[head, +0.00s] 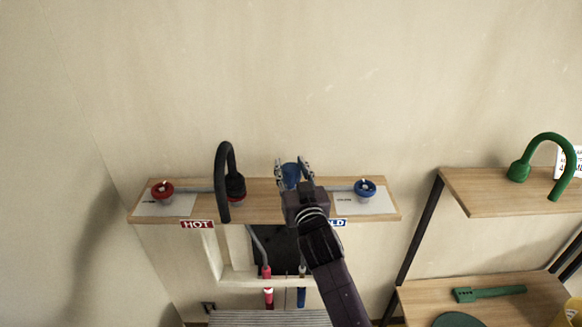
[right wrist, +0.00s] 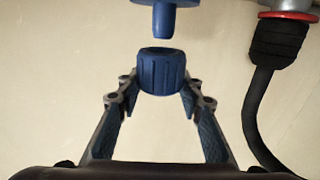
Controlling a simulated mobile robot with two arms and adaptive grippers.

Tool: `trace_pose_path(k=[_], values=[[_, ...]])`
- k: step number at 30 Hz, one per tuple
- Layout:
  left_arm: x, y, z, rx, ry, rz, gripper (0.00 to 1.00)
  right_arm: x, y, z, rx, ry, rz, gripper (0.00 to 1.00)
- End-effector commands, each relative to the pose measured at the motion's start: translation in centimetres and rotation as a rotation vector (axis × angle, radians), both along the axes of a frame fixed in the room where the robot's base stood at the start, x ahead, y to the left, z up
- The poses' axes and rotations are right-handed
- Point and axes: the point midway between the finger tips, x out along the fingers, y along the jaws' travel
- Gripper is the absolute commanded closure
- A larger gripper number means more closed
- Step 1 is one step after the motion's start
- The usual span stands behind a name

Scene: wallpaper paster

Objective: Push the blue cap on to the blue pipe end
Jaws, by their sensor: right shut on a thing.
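My right gripper (right wrist: 160,82) is shut on the ribbed blue cap (right wrist: 161,72), which sits between its fingertips in the right wrist view. The blue pipe end (right wrist: 162,22) is just above the cap in that view, roughly in line with it. A small gap of wall shows between them, so they look apart. In the head view my right gripper (head: 293,175) is over the middle of the sink shelf, with blue showing between its fingers. I cannot tell there whether that blue is cap or pipe. My left gripper is not in view.
A wooden shelf (head: 262,214) carries a black curved tap (head: 224,172) left of the gripper, a red knob (head: 162,190) and a blue knob (head: 365,188). A green curved pipe (head: 548,140) stands on another shelf (head: 470,200) at right. The wall above is bare.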

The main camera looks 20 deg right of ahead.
Motion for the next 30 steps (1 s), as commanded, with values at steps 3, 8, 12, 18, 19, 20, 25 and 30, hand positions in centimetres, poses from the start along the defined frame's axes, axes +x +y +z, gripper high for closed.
trace_pose_path(k=[3,8,12,18,19,20,25,30], values=[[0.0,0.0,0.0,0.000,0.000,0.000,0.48,0.0,0.0,0.0,-0.001,0.000,0.000,0.86],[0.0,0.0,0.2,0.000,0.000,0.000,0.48,0.0,0.0,0.1,0.001,0.000,0.000,0.86],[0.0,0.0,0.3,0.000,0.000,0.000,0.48,0.0,0.0,0.0,-0.001,0.001,0.000,0.86],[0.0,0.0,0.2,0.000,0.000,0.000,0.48,0.0,0.0,0.0,-0.001,0.000,0.000,0.86],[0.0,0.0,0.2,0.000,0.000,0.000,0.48,0.0,0.0,-0.1,-0.001,0.000,0.000,0.86],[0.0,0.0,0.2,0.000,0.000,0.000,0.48,0.0,0.0,-0.1,-0.001,0.000,0.000,0.86],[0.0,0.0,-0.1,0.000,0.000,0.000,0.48,0.0,0.0,-0.5,-0.001,0.000,0.000,0.86],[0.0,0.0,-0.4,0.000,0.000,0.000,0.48,0.0,0.0,-1.0,-0.001,0.001,0.000,0.86]])
